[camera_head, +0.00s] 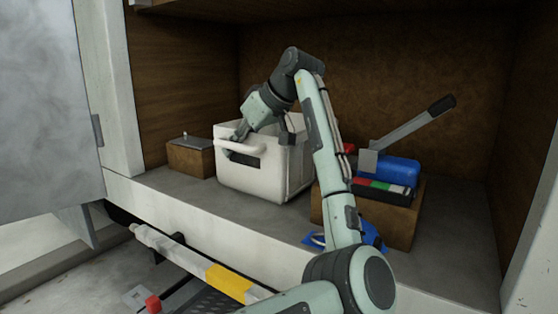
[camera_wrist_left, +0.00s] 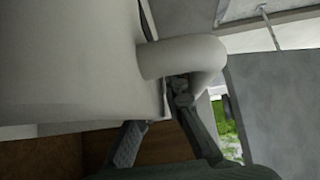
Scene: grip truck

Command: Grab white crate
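The white crate (camera_head: 262,178) stands on the compartment floor, with a curved white handle (camera_head: 238,149) on its front. My left gripper (camera_head: 240,132) is at the crate's front top edge, right by the handle. In the left wrist view, the crate wall (camera_wrist_left: 70,60) fills the left side and the handle (camera_wrist_left: 190,55) bends out from it. There the fingers of my left gripper (camera_wrist_left: 162,104) are spread apart, with one fingertip close under the handle. I cannot tell if it touches. I see no grip on the handle. My right gripper is not in view.
A small brown box (camera_head: 190,158) stands left of the crate. To the right, a larger brown box (camera_head: 400,222) carries a blue case (camera_head: 398,170) and a long-handled tool (camera_head: 420,120). The compartment's front ledge (camera_head: 190,215) runs below. My left arm passes in front of the crate's right side.

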